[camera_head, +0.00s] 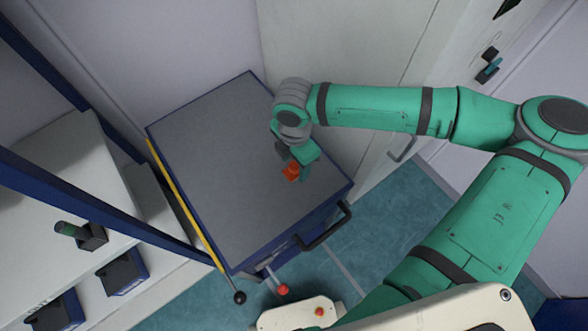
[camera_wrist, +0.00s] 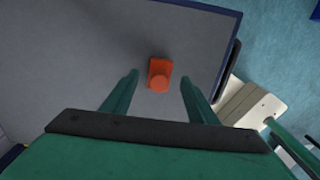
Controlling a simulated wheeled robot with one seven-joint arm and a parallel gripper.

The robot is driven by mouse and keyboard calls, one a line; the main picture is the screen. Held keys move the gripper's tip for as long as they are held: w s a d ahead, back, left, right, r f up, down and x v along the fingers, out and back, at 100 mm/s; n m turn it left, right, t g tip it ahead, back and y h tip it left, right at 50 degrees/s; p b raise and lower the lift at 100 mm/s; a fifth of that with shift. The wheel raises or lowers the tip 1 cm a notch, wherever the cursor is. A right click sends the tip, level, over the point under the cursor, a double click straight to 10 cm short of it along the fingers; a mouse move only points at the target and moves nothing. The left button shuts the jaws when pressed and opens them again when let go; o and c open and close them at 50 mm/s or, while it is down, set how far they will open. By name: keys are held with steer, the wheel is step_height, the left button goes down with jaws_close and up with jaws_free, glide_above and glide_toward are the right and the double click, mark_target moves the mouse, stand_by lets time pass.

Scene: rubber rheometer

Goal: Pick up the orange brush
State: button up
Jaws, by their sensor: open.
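The orange brush (camera_head: 291,171) is on the grey top of a blue-edged cart (camera_head: 215,130), toward its right side in the head view. In the wrist view the brush (camera_wrist: 159,74) shows as a small orange block with a round part, lying ahead of and between my fingers. My gripper (camera_head: 297,168) is at the brush in the head view, partly covering it. In the wrist view my gripper (camera_wrist: 160,88) is open, with one green finger on each side and clear space between each finger and the brush. Nothing is held.
The cart has a dark handle (camera_head: 325,226) at its front right. A lever with a black knob (camera_head: 239,298) stands at its front corner. Dark blue posts and white equipment (camera_head: 60,170) are on the left. A white cabinet (camera_head: 335,45) stands behind. The rest of the cart top is clear.

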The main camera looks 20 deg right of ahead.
steer(key=shift+f, duration=1.2)
steer(key=c, duration=1.2)
steer(key=shift+r, duration=0.1)
steer(key=shift+r, duration=0.5)
steer(key=s+d+r, duration=0.2)
steer(key=s+r, duration=0.1)
steer(key=r, duration=0.1)
steer(key=s+d+r, duration=0.3)
steer(key=s+r, duration=0.1)
steer(key=s+d+r, duration=0.3)
steer(key=s+r, duration=0.1)
steer(key=shift+d, duration=0.2)
